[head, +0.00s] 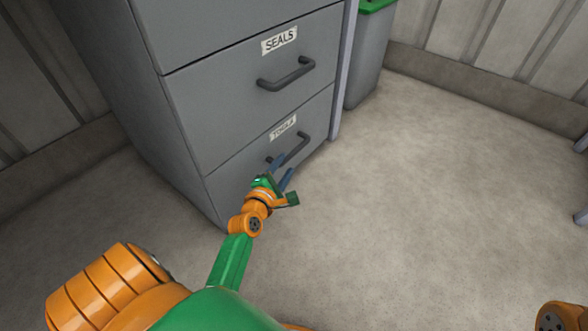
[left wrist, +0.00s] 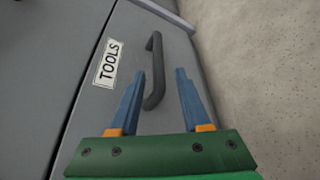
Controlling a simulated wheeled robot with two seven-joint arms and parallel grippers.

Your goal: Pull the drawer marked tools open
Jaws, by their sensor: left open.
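The drawer marked TOOLS (head: 231,186) is the lowest one in view of a grey cabinet, and it looks shut. Its label also shows in the left wrist view (left wrist: 107,62). Its dark bar handle (head: 297,146) sits below the label; in the left wrist view the handle (left wrist: 153,72) runs up from between the fingers. My left gripper (head: 282,167) is open at the handle's left part, with one blue finger on each side of the bar. I cannot tell whether the fingers touch it. My right gripper is not in view.
The SEALS drawer (head: 225,107) with its own handle (head: 287,75) is shut above. A grey bin (head: 368,58) with a green lid stands right of the cabinet.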

